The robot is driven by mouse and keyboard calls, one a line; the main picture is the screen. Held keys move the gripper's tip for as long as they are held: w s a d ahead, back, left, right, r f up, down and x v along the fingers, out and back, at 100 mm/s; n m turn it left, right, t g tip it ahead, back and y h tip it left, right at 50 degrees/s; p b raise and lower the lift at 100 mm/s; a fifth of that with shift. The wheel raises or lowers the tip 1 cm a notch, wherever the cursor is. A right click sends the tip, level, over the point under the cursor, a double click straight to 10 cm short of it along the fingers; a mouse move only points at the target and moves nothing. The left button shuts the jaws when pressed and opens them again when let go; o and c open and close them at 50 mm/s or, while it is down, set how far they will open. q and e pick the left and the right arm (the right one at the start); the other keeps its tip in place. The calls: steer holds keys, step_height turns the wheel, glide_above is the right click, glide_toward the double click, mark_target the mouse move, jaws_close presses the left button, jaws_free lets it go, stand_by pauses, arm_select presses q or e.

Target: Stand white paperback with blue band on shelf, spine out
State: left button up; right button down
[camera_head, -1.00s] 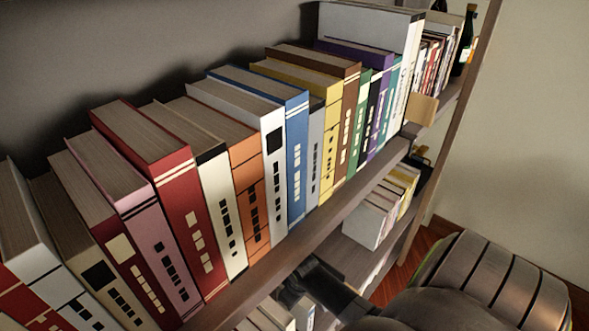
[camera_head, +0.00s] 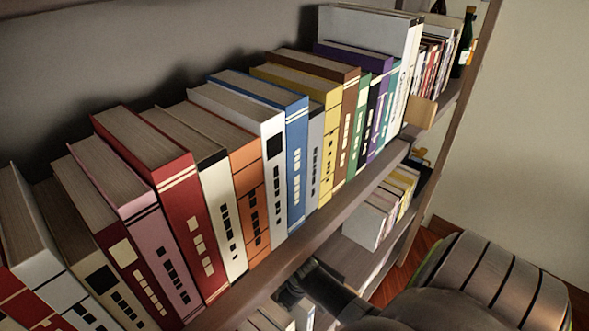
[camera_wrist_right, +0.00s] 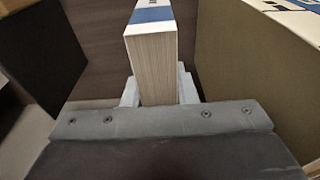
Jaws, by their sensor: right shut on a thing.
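The white paperback with the blue band (camera_wrist_right: 155,62) is held between the two grey fingers of my right gripper (camera_wrist_right: 158,90) in the right wrist view. Its page edges face the wrist camera, and its white and blue end points away at the top of the picture. In the head view my right gripper (camera_head: 298,289) is at the lower middle, below the front edge of the upper shelf (camera_head: 300,248). My left gripper is not in view.
The upper shelf holds a long, tight row of upright books, including a red one (camera_head: 190,215) and a blue one (camera_head: 296,160). A lower shelf holds pale books (camera_head: 370,220). In the wrist view, a dark block (camera_wrist_right: 45,50) stands left of the book and a broad book (camera_wrist_right: 260,80) right.

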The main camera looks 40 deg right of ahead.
steer(key=shift+f, duration=0.15)
steer(key=c, duration=1.1)
jaws_free()
steer(key=s+r, duration=0.1)
steer(key=r, duration=0.4)
steer(key=r+p, duration=0.1)
steer(key=r, duration=0.5)
steer(key=s+r+p, duration=0.1)
steer(key=r, duration=0.5)
steer(key=shift+s+d+r, duration=0.1)
steer(key=shift+s, duration=0.2)
